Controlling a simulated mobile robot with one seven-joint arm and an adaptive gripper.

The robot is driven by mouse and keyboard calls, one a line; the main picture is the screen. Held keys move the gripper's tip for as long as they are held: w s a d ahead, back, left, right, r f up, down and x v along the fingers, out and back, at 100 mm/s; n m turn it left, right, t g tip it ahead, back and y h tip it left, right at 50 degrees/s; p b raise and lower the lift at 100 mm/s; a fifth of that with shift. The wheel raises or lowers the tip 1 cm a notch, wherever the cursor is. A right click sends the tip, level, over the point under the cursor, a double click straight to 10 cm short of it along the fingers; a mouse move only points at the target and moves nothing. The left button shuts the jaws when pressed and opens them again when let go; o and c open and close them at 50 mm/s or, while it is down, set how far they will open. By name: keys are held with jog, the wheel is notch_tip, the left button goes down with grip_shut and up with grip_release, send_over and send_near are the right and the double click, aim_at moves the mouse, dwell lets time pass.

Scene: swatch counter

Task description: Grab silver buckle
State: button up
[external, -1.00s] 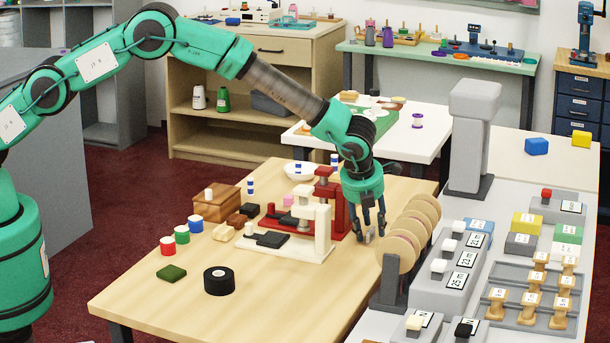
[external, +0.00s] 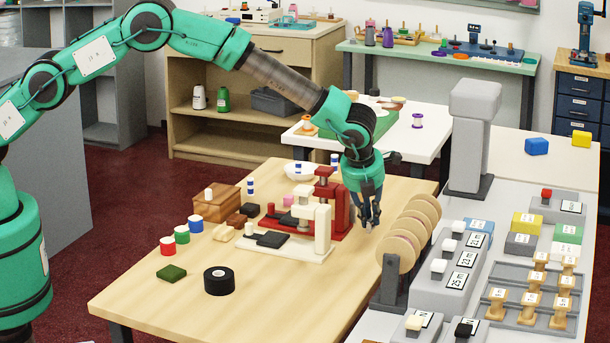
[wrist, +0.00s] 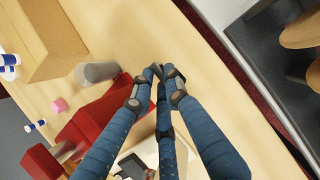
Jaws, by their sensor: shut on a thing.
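My gripper (external: 368,224) is above the wooden table (external: 140,290), between the red press and the upright row of tan discs. Its blue fingers are drawn together at the tips. In the wrist view the fingertips (wrist: 159,72) meet around a small greyish thing, which seems to be the silver buckle; the fingers hide most of it and its shape is not clear. In the external view the buckle cannot be made out. The fingertips appear raised off the tabletop.
A red press (external: 330,205) and a white press (external: 318,235) stand close left of my gripper. The tan discs (external: 408,235) stand close right.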

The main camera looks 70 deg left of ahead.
notch_tip(320, 180, up, 7)
jog(key=shift+r+p, duration=0.1)
jog(key=shift+p, duration=0.65)
jog(key=shift+r, duration=0.1)
